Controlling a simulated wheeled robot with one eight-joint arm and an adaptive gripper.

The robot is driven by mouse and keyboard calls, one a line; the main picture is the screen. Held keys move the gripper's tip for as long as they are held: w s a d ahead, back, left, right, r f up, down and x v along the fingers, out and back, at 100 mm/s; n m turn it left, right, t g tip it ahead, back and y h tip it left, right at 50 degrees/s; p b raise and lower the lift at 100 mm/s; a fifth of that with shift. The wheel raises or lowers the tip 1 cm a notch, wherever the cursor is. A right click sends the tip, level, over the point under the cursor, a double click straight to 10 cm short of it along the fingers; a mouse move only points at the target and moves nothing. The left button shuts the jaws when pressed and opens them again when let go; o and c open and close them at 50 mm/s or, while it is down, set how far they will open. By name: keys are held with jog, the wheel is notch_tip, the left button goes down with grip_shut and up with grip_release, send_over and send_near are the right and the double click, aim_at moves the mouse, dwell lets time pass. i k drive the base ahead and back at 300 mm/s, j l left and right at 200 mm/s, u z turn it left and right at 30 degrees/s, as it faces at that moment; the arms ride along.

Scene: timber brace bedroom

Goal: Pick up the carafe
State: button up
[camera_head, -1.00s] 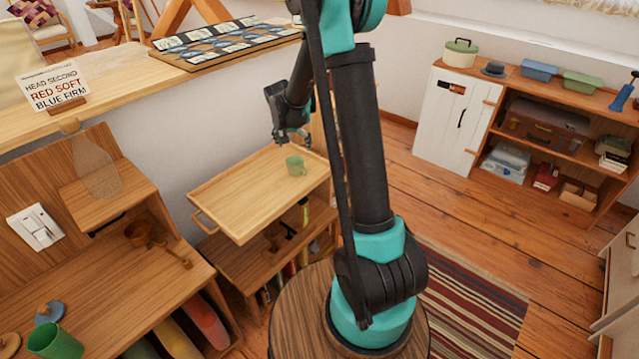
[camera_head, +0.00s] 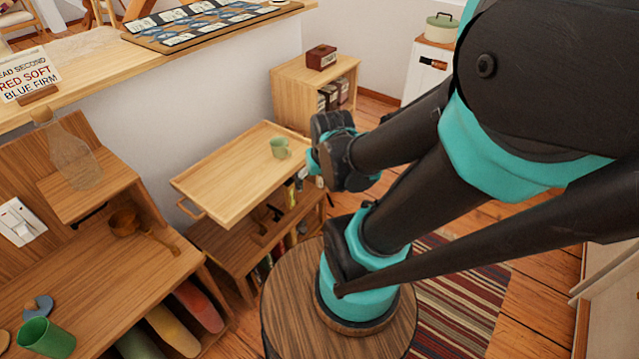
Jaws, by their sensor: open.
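The carafe (camera_head: 68,157) is a clear, see-through bottle shape with a narrow neck. It stands upright on a small raised wooden shelf (camera_head: 112,192) at the left. My gripper (camera_head: 318,158) is in the middle of the view, just right of the tray-topped cart. It is open, well to the right of the carafe and apart from it. Its fingers are small and partly hidden by my wrist, and I see nothing held in it.
A wooden ladle (camera_head: 128,222) and a green tumbler (camera_head: 45,338) are on the lower desk. A sign (camera_head: 28,78) stands on the ledge behind the carafe. A low cabinet (camera_head: 290,92) stands farther back.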

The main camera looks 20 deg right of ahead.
aim_at(71, 156)
jog(key=u, duration=1.4)
jog(key=i+j+z, duration=0.2)
jog(key=j, duration=0.2)
